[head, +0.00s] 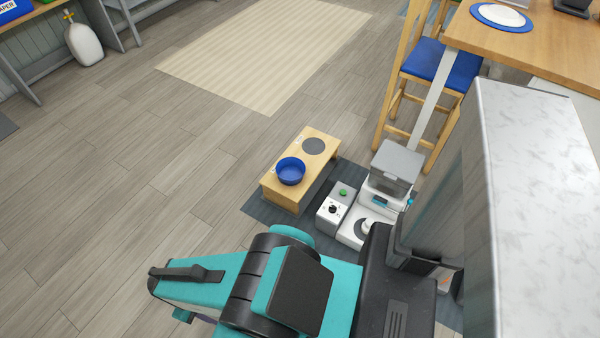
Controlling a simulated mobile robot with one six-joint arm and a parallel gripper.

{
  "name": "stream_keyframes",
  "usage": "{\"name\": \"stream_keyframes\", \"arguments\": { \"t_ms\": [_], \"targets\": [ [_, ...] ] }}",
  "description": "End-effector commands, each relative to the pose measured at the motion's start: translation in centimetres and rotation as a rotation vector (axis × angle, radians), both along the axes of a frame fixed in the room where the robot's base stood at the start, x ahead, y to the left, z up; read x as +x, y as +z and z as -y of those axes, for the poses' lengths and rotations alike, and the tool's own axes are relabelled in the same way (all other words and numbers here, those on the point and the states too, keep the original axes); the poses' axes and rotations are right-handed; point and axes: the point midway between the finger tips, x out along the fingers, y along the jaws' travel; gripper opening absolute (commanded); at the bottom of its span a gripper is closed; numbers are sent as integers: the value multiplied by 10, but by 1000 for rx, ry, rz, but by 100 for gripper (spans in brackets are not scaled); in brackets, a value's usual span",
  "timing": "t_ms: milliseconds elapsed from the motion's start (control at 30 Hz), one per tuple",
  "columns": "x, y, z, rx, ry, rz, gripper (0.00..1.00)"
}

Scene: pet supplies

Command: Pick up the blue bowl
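The blue bowl (291,174) sits upright on the near end of a low wooden feeder stand (281,199). It appears empty, and nothing is touching it from above. A dark grey round spot, either an opening or an insert, shows on the far end of the stand's top. My teal and black arm fills the lower middle of the head view, below and apart from the stand. I cannot make out my gripper's fingers.
A white and grey feeder machine (393,166) and a small box with a green button (335,207) stand right of the stand on a dark mat (262,211). A marble-topped counter (525,140) and stool (443,62) are at right. Floor left of the stand is clear.

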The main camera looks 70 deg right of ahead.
Motion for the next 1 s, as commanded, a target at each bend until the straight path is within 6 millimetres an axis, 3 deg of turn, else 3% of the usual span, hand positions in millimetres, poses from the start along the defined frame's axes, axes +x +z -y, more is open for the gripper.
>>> {"name": "stream_keyframes", "arguments": {
  "t_ms": [200,267,367,600,767,1000],
  "targets": [
    [0,0,0,0,0,0,31],
    [0,0,0,0,0,0,38],
    [1,-2,2,-6,-5,3,38],
    [20,-26,19,-99,-62,52,38],
    [43,-53,68,-230,-156,123,38],
    [78,-87,161,-457,-321,263,38]
  ]
}}
